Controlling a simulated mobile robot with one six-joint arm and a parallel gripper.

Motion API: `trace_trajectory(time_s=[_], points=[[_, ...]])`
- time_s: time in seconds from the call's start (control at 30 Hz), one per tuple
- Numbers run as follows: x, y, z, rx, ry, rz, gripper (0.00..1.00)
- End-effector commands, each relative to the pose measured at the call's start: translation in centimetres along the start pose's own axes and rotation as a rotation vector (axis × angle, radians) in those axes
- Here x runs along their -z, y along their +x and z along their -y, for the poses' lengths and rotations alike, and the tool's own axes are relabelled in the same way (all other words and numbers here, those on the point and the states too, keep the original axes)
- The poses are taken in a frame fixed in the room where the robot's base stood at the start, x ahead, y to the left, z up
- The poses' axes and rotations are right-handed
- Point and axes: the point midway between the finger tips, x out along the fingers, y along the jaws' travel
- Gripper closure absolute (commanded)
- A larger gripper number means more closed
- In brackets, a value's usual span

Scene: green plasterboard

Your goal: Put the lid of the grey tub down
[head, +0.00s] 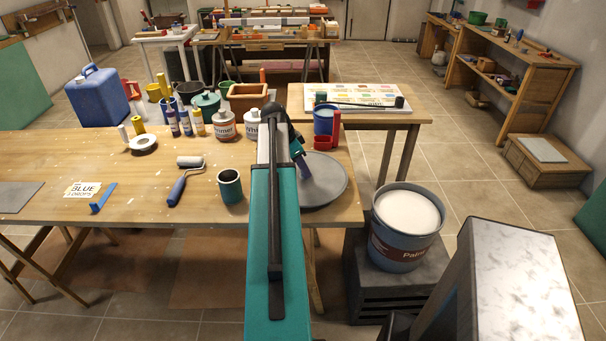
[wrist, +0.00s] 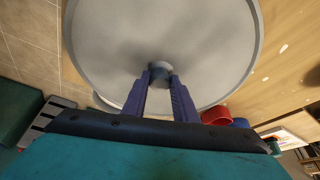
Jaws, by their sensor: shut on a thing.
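The lid (head: 332,188) is a flat grey disc at the right end of the wooden table in the head view. In the wrist view the lid (wrist: 215,45) fills the upper middle, with a small knob at its centre. My gripper (head: 302,176) has its purple fingers shut on that knob; the fingers also show in the wrist view (wrist: 160,82). I cannot tell whether the lid touches the table top. The grey-blue tub (head: 398,254), labelled Paint, stands uncovered on a dark crate right of the table, showing white contents.
The wooden table (head: 130,210) holds a dark green cup (head: 230,186), a paint roller (head: 186,180) and a blue strip (head: 103,197). A red cup (head: 323,142) and a blue can (head: 324,119) stand just behind the lid. The table's front middle has bare room.

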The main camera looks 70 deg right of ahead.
Motion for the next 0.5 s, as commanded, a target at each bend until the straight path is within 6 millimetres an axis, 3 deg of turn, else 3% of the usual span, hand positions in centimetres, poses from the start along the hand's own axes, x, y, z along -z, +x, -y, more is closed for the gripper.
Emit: trace_trajectory(time_s=[0.5], points=[[-0.31,0.69,-0.02,0.0,-0.001,0.0,0.99]])
